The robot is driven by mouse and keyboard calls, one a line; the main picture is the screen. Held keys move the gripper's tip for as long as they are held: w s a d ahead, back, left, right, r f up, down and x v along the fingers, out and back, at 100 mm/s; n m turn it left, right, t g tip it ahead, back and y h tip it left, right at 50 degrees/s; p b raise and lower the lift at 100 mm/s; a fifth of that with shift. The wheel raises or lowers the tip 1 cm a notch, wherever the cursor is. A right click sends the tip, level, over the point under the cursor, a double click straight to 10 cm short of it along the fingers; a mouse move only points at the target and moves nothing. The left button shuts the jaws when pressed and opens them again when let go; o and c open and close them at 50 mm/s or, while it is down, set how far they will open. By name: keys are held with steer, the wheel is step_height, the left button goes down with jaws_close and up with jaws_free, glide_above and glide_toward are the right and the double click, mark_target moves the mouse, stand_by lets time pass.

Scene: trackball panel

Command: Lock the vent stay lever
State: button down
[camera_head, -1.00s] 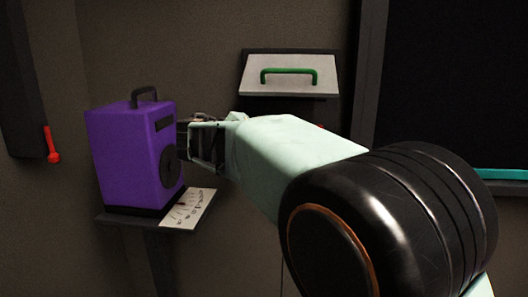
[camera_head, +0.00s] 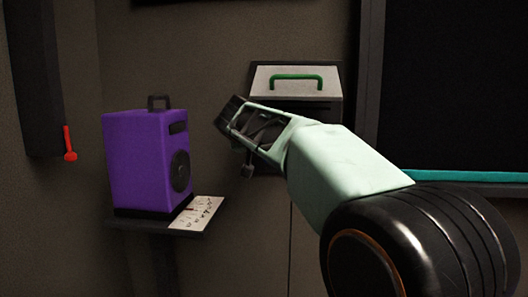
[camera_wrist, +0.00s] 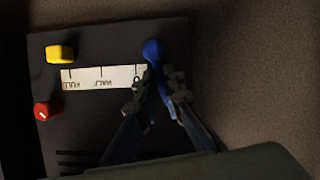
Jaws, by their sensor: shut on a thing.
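A lever with a blue knob (camera_wrist: 152,50) stands at the right end of a white scale strip (camera_wrist: 102,77) in the wrist view. The strip carries upside-down marks reading FULL and HALF. My gripper (camera_wrist: 157,84) is shut on the blue-knobbed lever, with one finger on each side just below the knob's top. In the head view my gripper (camera_head: 232,112) is left of the dark box with the green handle (camera_head: 297,78); the blue knob does not show there. Whether this lever is the vent stay lever is not labelled in view.
A yellow knob (camera_wrist: 60,53) and a red knob (camera_wrist: 42,110) sit left of the strip on the dark panel (camera_wrist: 105,35). A purple speaker (camera_head: 140,165) stands on a small shelf (camera_head: 205,225) left of my gripper. A red lever (camera_head: 69,145) hangs on the left wall.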

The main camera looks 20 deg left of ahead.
stand_by(0.5)
steer(key=c, duration=2)
jaws_free()
steer(key=shift+c, duration=0.2)
steer(key=shift+s, duration=0.1)
steer(key=v, duration=1.2)
